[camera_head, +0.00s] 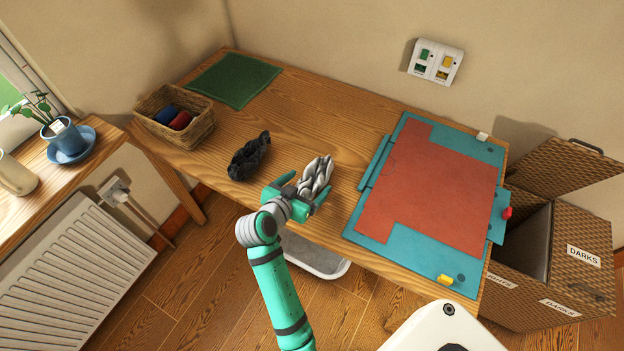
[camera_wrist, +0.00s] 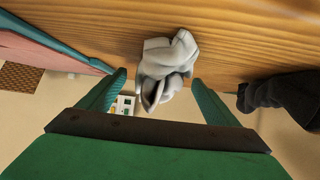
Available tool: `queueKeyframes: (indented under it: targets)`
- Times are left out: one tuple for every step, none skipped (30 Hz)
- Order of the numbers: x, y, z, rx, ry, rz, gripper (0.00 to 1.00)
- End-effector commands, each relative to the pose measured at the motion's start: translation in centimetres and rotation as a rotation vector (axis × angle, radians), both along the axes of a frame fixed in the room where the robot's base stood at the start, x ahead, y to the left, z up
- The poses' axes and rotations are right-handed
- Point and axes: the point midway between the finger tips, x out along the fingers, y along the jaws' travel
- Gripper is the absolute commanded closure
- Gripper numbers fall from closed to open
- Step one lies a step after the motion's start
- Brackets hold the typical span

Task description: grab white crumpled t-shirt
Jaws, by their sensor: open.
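The white crumpled t-shirt (camera_head: 316,175) lies bunched on the wooden table (camera_head: 310,112), near its front edge. My gripper (camera_head: 302,190) is open just in front of it, its fingers pointing towards it. In the wrist view the t-shirt (camera_wrist: 166,66) shows between and beyond the two fingertips (camera_wrist: 158,82), with no finger clearly touching it. A black crumpled cloth (camera_head: 249,156) lies to the left of it on the table; in the wrist view it shows at the right edge (camera_wrist: 277,93).
A wicker basket (camera_head: 174,117) with rolled cloths and a green mat (camera_head: 233,80) are at the back left. A teal and red folding board (camera_head: 437,180) covers the right side. A laundry hamper (camera_head: 570,255) stands right of the table, a white bin (camera_head: 316,260) below its front edge.

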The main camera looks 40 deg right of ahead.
Motion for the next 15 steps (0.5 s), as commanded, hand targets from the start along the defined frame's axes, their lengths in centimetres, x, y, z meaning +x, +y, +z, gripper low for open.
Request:
queueKeyframes:
  targets:
    - [0.09,-0.37,-0.21,0.001,0.000,-0.002,0.16]
    - [0.13,-0.50,-0.27,0.001,0.000,-0.002,0.16]
    - [0.17,-0.62,-0.32,0.001,0.000,-0.002,0.16]
    - [0.16,-0.70,-0.34,0.001,0.000,-0.002,0.16]
    - [0.16,-0.72,-0.35,0.000,0.000,-0.002,0.16]
    - [0.16,-0.74,-0.35,0.000,-0.001,-0.003,0.16]
    - [0.15,-0.73,-0.34,0.000,0.000,-0.002,0.16]
    - [0.15,-0.73,-0.34,0.000,0.000,-0.002,0.16]
    - [0.14,-0.72,-0.35,0.000,0.000,-0.002,0.16]
    - [0.14,-0.71,-0.34,0.000,0.000,-0.002,0.18]
    - [0.14,-0.71,-0.34,0.000,0.000,-0.002,0.25]
    - [0.15,-0.70,-0.34,0.000,0.000,-0.002,0.35]
    - [0.16,-0.69,-0.35,0.000,0.000,-0.002,0.42]
    - [0.15,-0.68,-0.34,0.000,0.000,-0.002,0.49]
    - [0.16,-0.67,-0.35,0.000,0.000,-0.002,0.59]
